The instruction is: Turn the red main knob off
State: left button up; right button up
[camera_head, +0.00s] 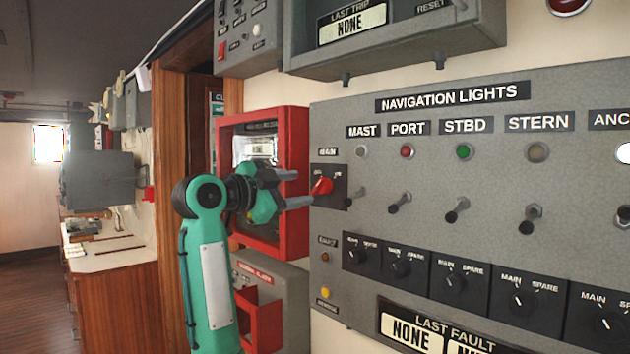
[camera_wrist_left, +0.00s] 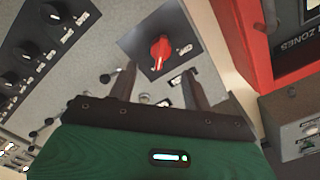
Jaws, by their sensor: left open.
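The red main knob (camera_head: 321,186) sits on a small black plate at the left end of the grey navigation lights panel (camera_head: 450,110). In the left wrist view the red knob (camera_wrist_left: 161,50) shows just beyond the fingertips, on its black plate with labels at the sides. My left gripper (camera_head: 304,188) points at the knob from the left, with its fingers apart; it also shows in the left wrist view (camera_wrist_left: 157,80). The knob appears beyond the gap between the fingers and is not gripped. Whether a fingertip touches the plate I cannot tell. My right gripper is not in view.
A red-framed box (camera_head: 306,150) is on the wall behind my left gripper. Toggle switches (camera_head: 399,203) and black rotary knobs (camera_head: 401,266) lie right of and below the red knob. A grey box (camera_head: 400,40) juts out above the panel.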

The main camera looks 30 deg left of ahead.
aim_at(316, 186)
pick_arm(q)
jog(key=p+x, duration=0.1)
jog(key=x, duration=0.4)
jog(key=shift+w+d, duration=0.1)
jog(key=shift+w, duration=0.3)
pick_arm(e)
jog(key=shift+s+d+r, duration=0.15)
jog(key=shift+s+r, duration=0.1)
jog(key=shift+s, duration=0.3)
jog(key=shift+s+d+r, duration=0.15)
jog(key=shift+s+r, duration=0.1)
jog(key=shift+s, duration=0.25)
pick_arm(q)
jog(key=c, duration=0.9)
jog(key=shift+c, duration=0.2)
